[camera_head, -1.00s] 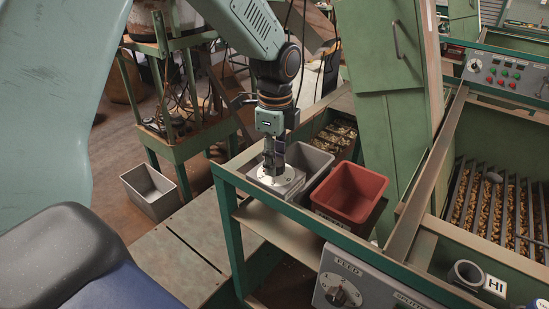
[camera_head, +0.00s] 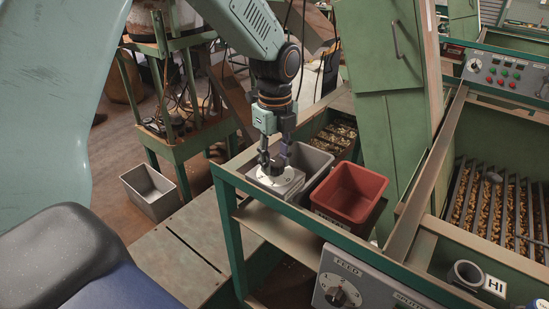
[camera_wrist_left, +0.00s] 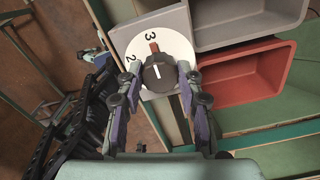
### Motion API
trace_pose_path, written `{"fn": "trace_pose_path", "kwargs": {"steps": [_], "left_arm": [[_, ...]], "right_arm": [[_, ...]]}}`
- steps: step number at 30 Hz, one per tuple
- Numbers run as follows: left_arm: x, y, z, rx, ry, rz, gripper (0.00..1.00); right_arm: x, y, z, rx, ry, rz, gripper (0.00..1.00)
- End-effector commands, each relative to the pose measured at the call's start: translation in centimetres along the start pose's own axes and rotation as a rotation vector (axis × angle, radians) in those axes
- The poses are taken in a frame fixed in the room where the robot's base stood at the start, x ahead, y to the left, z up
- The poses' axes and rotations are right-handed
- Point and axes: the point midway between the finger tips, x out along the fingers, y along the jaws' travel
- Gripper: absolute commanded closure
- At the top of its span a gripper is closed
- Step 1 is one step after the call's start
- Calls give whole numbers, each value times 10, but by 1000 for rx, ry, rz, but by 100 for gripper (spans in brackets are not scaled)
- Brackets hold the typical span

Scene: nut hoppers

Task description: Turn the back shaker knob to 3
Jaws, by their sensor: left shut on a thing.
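The back shaker knob is a dark round knob (camera_wrist_left: 158,74) with a white line and a red-brown pointer at its top end. It sits on a white dial (camera_wrist_left: 180,49) on a grey box (camera_head: 277,189). In the left wrist view, the red-brown pointer lies just under the numeral 3, and the numeral 2 is to its left. My left gripper (camera_wrist_left: 160,78) points down with its fingers on either side of the knob, shut on it. In the head view, the left gripper (camera_head: 275,160) partly hides the knob. My right gripper is not in view.
A grey bin (camera_head: 313,160) and a red bin (camera_head: 354,190) stand close to the right of the dial box. A green frame rail (camera_head: 300,224) runs in front. A separate FEED knob (camera_head: 339,297) is on the lower front panel. A nut-filled hopper (camera_head: 500,205) is at right.

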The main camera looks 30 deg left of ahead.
Motion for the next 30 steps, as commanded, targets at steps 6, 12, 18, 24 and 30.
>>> {"fn": "trace_pose_path", "kwargs": {"steps": [6, 12, 18, 24, 30], "left_arm": [[4, 3, -3, 1, 8, 11, 95], [4, 3, -2, 1, 8, 11, 56], [2, 2, -2, 1, 5, 7, 41], [1, 1, -1, 0, 3, 4, 41], [-9, 0, 0, 0, 1, 0, 41]], "right_arm": [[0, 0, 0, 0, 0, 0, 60], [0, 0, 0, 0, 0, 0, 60], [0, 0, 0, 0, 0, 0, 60], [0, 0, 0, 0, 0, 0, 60], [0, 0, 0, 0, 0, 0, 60]]}}
